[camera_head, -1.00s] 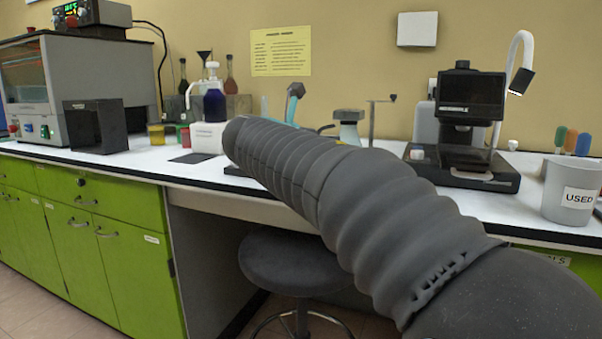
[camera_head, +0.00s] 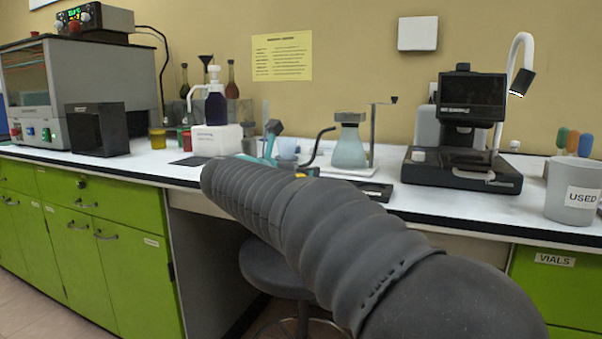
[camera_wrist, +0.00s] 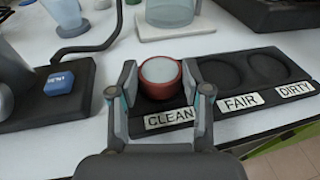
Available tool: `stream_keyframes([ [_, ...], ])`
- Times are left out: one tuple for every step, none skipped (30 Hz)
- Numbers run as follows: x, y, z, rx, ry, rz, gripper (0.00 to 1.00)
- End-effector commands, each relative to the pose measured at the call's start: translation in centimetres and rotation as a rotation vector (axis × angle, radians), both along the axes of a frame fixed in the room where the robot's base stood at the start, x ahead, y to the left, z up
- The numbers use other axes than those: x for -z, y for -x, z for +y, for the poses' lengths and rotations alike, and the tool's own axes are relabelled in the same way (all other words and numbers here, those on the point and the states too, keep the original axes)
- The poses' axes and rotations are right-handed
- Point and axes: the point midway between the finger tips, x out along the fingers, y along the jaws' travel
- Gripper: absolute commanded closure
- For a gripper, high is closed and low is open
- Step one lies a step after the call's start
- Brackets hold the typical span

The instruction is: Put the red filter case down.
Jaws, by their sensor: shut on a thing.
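The red filter case (camera_wrist: 161,76), a small round red cup with a pale disc on top, is in the wrist view. My gripper (camera_wrist: 158,82) is shut on it, one finger at each side. The case is upright over the CLEAN place of a black tray (camera_wrist: 227,112), behind the CLEAN label (camera_wrist: 169,119). I cannot tell whether it touches the tray. The FAIR recess (camera_wrist: 220,74) and the DIRTY recess (camera_wrist: 266,66) are empty. In the head view my arm hides the case; the tray's right part shows (camera_head: 372,191).
A flask (camera_head: 349,150) stands behind the tray on a pale base. Left of my gripper is a dark base with a blue button (camera_wrist: 59,83). A black microscope-like instrument (camera_head: 463,140) and a grey USED bin (camera_head: 573,190) stand to the right.

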Motion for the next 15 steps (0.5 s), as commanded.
stream_keyframes([
  [0.09, -0.01, 0.0, 0.0, 0.0, 0.0, 0.76],
  [0.18, 0.0, 0.0, 0.0, 0.001, 0.001, 0.76],
  [0.31, 0.0, 0.0, 0.0, 0.001, 0.001, 0.76],
  [0.27, 0.0, 0.0, 0.0, 0.001, 0.001, 0.47],
  [0.25, -0.01, 0.01, 0.0, 0.001, 0.001, 0.4],
  [0.25, -0.01, 0.01, 0.0, 0.001, 0.001, 0.3],
  [0.25, -0.01, 0.01, 0.0, 0.001, 0.001, 0.27],
  [0.25, -0.01, 0.01, 0.0, 0.0, 0.001, 0.27],
  [0.25, -0.01, 0.01, 0.0, 0.0, 0.001, 0.27],
  [0.25, -0.01, 0.01, 0.0, 0.0, 0.001, 0.27],
  [0.25, -0.01, 0.01, 0.0, 0.0, 0.001, 0.27],
  [0.25, -0.01, 0.01, 0.0, 0.0, 0.001, 0.27],
  [0.25, -0.01, 0.01, 0.0, 0.0, 0.001, 0.27],
  [0.24, -0.01, 0.01, 0.0, 0.0, 0.001, 0.27],
  [0.22, -0.01, 0.01, 0.0, 0.0, 0.001, 0.27],
])
